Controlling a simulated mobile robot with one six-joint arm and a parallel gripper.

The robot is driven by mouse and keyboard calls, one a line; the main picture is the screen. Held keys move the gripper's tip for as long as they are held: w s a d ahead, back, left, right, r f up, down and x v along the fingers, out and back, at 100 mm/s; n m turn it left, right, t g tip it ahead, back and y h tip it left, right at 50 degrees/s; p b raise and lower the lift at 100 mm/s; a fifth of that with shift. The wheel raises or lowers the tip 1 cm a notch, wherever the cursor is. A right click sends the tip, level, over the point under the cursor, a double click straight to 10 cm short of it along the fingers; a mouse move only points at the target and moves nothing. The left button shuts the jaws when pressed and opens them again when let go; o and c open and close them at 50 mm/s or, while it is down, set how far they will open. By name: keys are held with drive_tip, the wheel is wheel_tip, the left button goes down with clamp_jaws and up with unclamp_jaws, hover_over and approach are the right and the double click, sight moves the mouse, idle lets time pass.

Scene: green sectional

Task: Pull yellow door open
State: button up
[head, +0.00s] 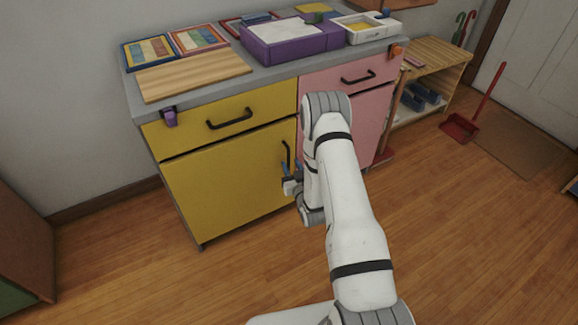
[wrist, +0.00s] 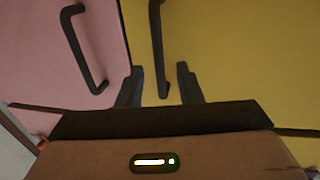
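The yellow door (head: 225,185) is the lower left front of the cabinet and looks shut, flush with the front. Its dark upright handle (head: 286,153) is near the door's right edge, partly hidden by my arm. My gripper (head: 291,178) is at the lower part of that handle. In the wrist view, the yellow door (wrist: 235,60) fills the right side. Its handle (wrist: 157,45) runs down between the two dark fingers of my gripper (wrist: 162,84). The fingers are apart, one on each side of the handle, with visible gaps.
A yellow drawer (head: 225,118) with its own handle is above the door. A pink door (wrist: 60,60) with a dark handle (wrist: 85,50) is beside it. Trays and a board (head: 193,74) lie on the cabinet top. The wooden floor (head: 130,260) in front is clear.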

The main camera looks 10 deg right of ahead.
drive_tip(key=shift+w, duration=0.7)
clamp_jaws()
drive_tip(key=shift+a, duration=0.1)
